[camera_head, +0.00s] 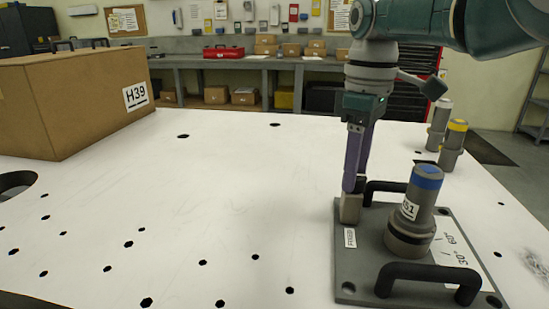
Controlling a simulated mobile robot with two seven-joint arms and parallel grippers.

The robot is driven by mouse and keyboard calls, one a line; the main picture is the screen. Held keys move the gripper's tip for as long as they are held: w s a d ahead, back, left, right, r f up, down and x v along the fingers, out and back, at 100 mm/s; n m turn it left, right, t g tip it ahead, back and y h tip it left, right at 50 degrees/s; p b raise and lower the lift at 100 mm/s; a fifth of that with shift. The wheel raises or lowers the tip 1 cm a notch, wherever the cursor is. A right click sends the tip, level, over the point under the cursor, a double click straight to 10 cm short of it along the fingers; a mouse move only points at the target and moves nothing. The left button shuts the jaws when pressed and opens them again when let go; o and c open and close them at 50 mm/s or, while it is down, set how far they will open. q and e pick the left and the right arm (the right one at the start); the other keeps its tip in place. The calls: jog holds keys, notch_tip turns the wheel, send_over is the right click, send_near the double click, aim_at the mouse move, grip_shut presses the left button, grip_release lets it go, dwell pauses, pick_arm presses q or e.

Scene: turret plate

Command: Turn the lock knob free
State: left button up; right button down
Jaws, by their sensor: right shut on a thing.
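The grey turret plate (365,275) lies on the white table at the right. A grey turret cylinder with a blue top (415,215) stands on it, tilted to the right in the picture, with a label ending in 51. My right gripper (351,208) points down at the plate's far left corner, just behind a small white label (349,238). It is shut on the lock knob, which its fingers mostly hide; I cannot tell how the knob is turned. My left gripper is not in view.
Black handles stand at the plate's near edge (430,272) and far edge (395,186). Angle marks of 30° and 60° lie right of the turret. A yellow-topped cylinder (452,145) and a grey one (439,125) stand behind. A cardboard box (75,100) sits far left. The table's middle is clear.

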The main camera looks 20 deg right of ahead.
jog(key=shift+c, duration=1.8)
grip_release()
jog(key=shift+r, duration=0.1)
notch_tip(320, 180, up, 6)
jog(key=p, duration=0.3)
notch_tip(320, 180, up, 4)
jog(key=shift+f, duration=0.1)
